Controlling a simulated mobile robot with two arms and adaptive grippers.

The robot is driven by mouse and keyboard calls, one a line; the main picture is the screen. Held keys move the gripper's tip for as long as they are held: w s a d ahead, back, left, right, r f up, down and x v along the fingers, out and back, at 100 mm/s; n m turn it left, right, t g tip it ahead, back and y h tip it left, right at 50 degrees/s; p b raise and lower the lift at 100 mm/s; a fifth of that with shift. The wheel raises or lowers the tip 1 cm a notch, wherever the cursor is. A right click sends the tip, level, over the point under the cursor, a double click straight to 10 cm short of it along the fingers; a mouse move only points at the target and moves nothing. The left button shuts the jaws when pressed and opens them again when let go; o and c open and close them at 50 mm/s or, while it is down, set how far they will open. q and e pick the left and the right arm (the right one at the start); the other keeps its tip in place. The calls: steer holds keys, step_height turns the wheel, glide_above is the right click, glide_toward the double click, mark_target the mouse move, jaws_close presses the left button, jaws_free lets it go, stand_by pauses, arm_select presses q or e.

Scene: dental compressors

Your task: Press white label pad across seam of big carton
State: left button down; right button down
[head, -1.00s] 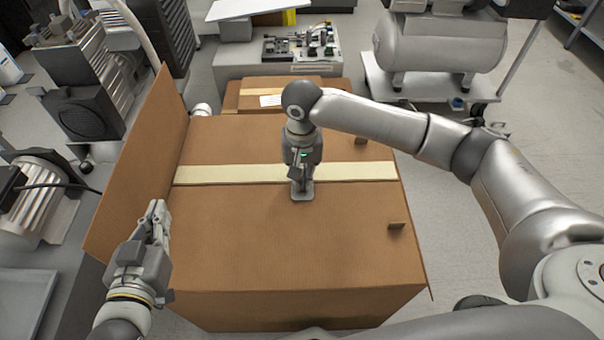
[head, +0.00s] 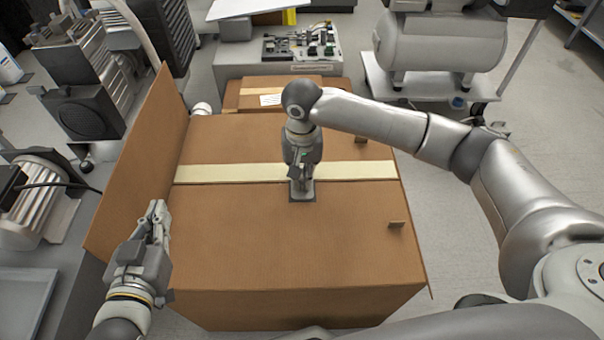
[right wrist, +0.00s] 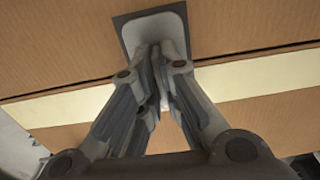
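The big carton (head: 250,245) stands in front of me with its top closed and a cream tape strip (head: 230,173) along the seam. My right gripper (head: 301,190) points down near the strip's middle. In the right wrist view its fingers (right wrist: 155,55) are together at a pale rounded pad (right wrist: 172,25), which they appear to hold. A dark border shows around the pad, beside the cream strip (right wrist: 240,76). Whether the pad touches the carton is unclear. My left gripper (head: 157,215) is at the carton's front left, its finger gap unclear.
A raised carton flap (head: 140,165) stands along the left side. A smaller carton (head: 310,90) lies behind, with a bench of parts (head: 300,48) beyond. A compressor tank on a cart (head: 437,45) is at the back right. Motors (head: 35,205) stand at the left.

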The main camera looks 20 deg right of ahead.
mark_target(302, 177)
steer(key=c, duration=1.5)
jaws_free()
steer(key=shift+f, duration=0.15)
steer(key=shift+c, duration=0.2)
step_height(302, 177, up, 12)
